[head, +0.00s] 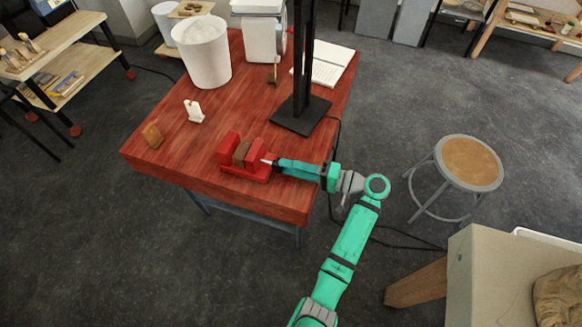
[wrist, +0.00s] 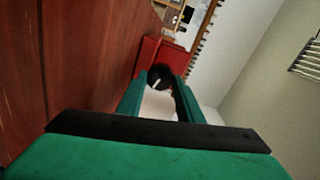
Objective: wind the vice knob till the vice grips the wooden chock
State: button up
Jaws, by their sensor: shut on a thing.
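The red vice (head: 229,147) sits near the front edge of the red wooden table. The brown wooden chock (head: 241,153) stands between its jaws; I cannot tell whether both jaws touch it. My gripper (head: 270,162) reaches in from the right at the vice's right end. In the wrist view the red vice (wrist: 149,50) lies ahead, and my gripper's green fingers (wrist: 158,92) are shut on the dark round knob (wrist: 160,73), which has a pale mark.
On the table (head: 180,158) stand a white bin (head: 204,55), a small white piece (head: 194,111), a wooden block (head: 152,135) and a black lamp post base (head: 300,115). An open book (head: 325,66) lies behind. A stool (head: 469,162) stands to the right.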

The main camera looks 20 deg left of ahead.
jog(key=m, duration=0.4)
jog(key=shift+w+f, duration=0.1)
jog(key=m, duration=0.4)
jog(key=shift+g, duration=0.3)
jog(key=m, duration=0.7)
jog(key=shift+f+y, duration=0.15)
jog(key=shift+y, duration=0.15)
jog(key=m, duration=0.3)
jog(key=shift+m+g, duration=0.3)
jog(key=m, duration=0.3)
jog(key=shift+f+m+y, duration=0.1)
jog(key=shift+m+y, duration=0.2)
jog(key=m, duration=0.7)
jog(key=shift+s, duration=0.2)
jog(key=o, duration=1.1)
jog(key=shift+c, duration=0.2)
